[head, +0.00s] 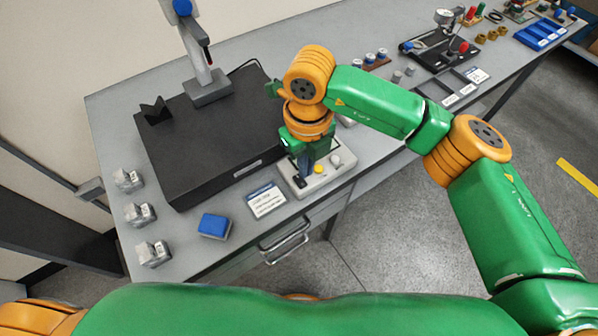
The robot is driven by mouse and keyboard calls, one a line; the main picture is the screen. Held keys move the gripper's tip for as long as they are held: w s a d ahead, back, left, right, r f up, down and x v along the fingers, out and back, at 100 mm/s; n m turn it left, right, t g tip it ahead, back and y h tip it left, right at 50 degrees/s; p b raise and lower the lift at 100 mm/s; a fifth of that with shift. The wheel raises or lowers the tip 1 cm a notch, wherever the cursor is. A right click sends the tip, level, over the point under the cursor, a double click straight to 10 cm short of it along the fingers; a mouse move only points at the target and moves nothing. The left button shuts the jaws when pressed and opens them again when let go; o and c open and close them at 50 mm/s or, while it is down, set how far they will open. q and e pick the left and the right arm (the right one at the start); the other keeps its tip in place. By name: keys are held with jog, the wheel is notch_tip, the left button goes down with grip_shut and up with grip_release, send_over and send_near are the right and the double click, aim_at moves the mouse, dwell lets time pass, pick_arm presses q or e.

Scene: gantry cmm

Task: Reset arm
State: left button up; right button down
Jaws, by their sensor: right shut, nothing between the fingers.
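My right arm, green and orange, reaches in from the right side of the head view. Its gripper (307,163) points down over a light grey control box (328,184) near the front edge of the bench. The gripper is shut and holds nothing. The box has a yellow button (319,168), a pale button (335,159) and a small black part (299,181) at its left. The gripper and wrist hide the back of the box. I cannot tell whether the fingertips touch it. My left gripper is not in view.
A black plate (210,150) with a grey column (200,62) stands behind the box. A label card (266,200), a blue block (214,225) and grey metal blocks (140,215) lie at left. Gauges and blue trays (541,34) stand at the far right. A drawer handle (287,247) juts out in front.

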jog(key=shift+r, duration=0.75)
